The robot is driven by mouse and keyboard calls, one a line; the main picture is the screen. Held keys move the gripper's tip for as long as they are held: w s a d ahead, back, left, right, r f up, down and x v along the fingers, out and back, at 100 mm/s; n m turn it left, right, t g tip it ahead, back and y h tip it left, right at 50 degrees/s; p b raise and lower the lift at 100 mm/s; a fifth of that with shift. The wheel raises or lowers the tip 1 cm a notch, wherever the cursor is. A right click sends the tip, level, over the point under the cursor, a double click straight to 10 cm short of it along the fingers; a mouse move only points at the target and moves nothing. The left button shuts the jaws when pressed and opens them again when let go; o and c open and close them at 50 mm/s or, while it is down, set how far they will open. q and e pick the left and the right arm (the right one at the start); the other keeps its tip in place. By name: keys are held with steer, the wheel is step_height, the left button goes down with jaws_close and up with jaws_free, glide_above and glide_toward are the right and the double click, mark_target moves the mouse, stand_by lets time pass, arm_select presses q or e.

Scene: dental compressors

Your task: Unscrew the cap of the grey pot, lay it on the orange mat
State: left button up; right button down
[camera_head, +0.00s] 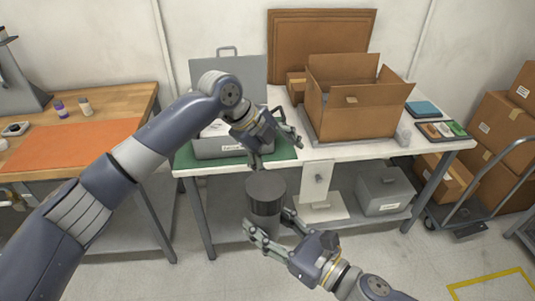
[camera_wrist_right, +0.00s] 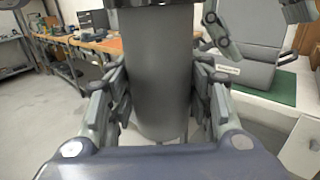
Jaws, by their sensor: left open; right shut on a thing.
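The grey pot (camera_head: 266,207) is upright in front of the white table, with its dark cap (camera_head: 266,184) on top. My right gripper (camera_head: 267,222) is shut on the pot's body from below right; the right wrist view shows the pot (camera_wrist_right: 157,75) between its fingers, with only the cap's lower edge at the top. My left gripper (camera_head: 276,153) is open and empty, just above and behind the cap, not visibly touching it. Its fingers (camera_wrist_right: 255,22) also show at the wrist view's upper right. The orange mat (camera_head: 70,145) lies on the wooden table at left, partly bordered by my left arm.
The white table (camera_head: 345,151) behind carries a green mat (camera_head: 285,157), an open grey case (camera_head: 220,147) and an open cardboard box (camera_head: 355,105). Bottles (camera_head: 84,106) stand behind the orange mat. A trolley with boxes (camera_head: 500,120) is at right. The orange mat's visible surface is bare.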

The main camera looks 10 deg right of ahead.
mark_target(268, 185)
arm_select(q)
steer(key=s+a+r+m+y, duration=0.1)
steer(key=s+r+m+y, duration=0.1)
steer(key=s+r+m, duration=0.2)
steer(key=s+a+r+m+y, duration=0.2)
steer(key=s+r+m, duration=0.1)
steer(key=s+r, duration=0.2)
steer(key=s+a+r+m+g+y, duration=0.1)
steer(key=s+a+r+m+y, duration=0.1)
steer(key=s+r+m, duration=0.2)
steer(key=shift+s+r+m, duration=0.15)
steer(key=shift+s+r, duration=0.15)
steer(key=shift+s, duration=0.2)
steer(key=shift+s+r+m, duration=0.15)
steer(key=shift+s+r, duration=0.1)
steer(key=shift+s, duration=0.25)
steer(key=shift+s+f, duration=0.1)
steer(key=shift+s, duration=0.05)
step_height(268, 185, down, 8)
steer(key=shift+a+r, duration=0.1)
steer(key=shift+r, duration=0.1)
steer(key=shift+c, duration=0.2)
steer(key=c, duration=1.1)
steer(key=shift+o, duration=0.2)
